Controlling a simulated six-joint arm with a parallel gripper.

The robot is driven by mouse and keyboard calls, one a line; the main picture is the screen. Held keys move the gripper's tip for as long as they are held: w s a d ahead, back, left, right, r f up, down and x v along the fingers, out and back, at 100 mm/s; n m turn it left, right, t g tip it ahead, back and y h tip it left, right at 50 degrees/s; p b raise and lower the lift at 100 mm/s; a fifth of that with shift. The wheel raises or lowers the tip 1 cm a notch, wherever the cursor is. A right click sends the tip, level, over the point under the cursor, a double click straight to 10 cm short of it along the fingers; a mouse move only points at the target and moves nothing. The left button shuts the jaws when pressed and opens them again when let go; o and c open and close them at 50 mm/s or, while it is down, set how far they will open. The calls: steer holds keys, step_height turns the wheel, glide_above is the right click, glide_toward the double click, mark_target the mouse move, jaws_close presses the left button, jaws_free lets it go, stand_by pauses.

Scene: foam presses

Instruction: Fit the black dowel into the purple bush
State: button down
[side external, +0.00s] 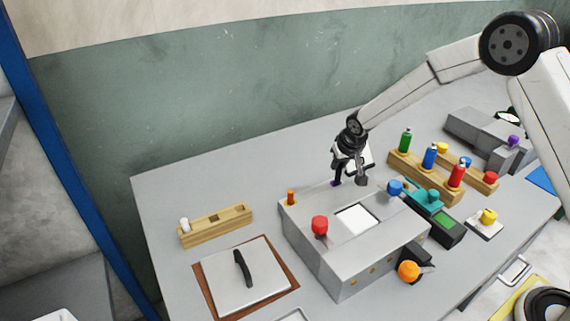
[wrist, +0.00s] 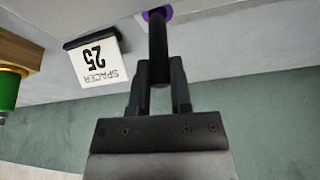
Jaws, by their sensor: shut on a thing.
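The black dowel (wrist: 158,40) is held between the two fingers of my gripper (wrist: 159,72), which is shut on it. The dowel's far end meets the purple bush (wrist: 152,14) in the wrist view, with purple showing on both sides of it. I cannot tell how deep the end sits in the bush. In the side external view, my gripper (side external: 340,171) is low over the back of the grey block, and the purple bush (side external: 336,184) shows just below it as a small purple spot. The dowel is hard to pick out there.
A white card reading SPACER 25 (wrist: 97,63) stands close beside the bush. The grey block (side external: 345,262) carries a red knob (side external: 320,225) and an orange peg (side external: 291,197). A wooden rack of coloured bottles (side external: 424,180) stands to the right. A wooden holder (side external: 215,227) stands left.

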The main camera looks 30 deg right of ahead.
mark_target(336, 181)
steer(key=shift+w+f, duration=0.3)
steer(key=shift+f, duration=1.55)
steer(key=c, duration=0.5)
jaws_free()
steer(key=shift+f, duration=0.15)
steer(key=shift+c, duration=0.2)
steer(key=v, duration=1.2)
